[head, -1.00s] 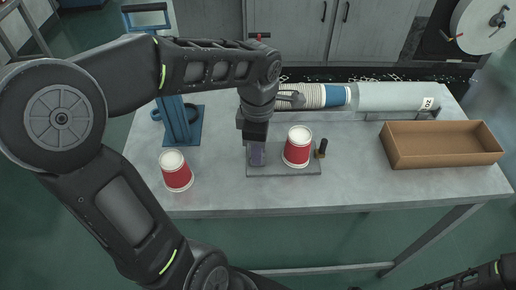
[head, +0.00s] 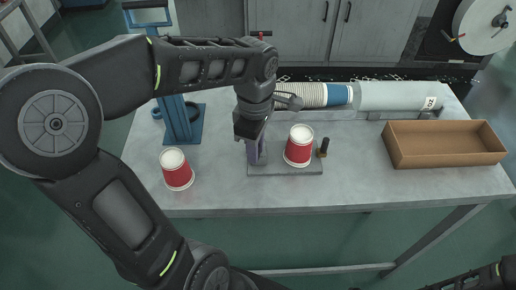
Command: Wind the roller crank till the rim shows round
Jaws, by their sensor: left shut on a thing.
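A red paper cup with a pale top (head: 299,147) sits bottom up on the grey base plate (head: 285,170) of the rim roller. A grey-purple post (head: 257,153) of the roller stands left of the cup. My left gripper (head: 248,132) is at the top of this post, tilted, and shut on the crank, which its jaws and wrist mostly hide. The cup's rim is too small and too hidden to judge. My right gripper is out of view; only part of that arm shows at the lower right.
Another red cup (head: 177,168) stands on the table at left. A blue press stand (head: 180,120) is behind it. An open brown box (head: 445,145) is at right. The front table strip is clear.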

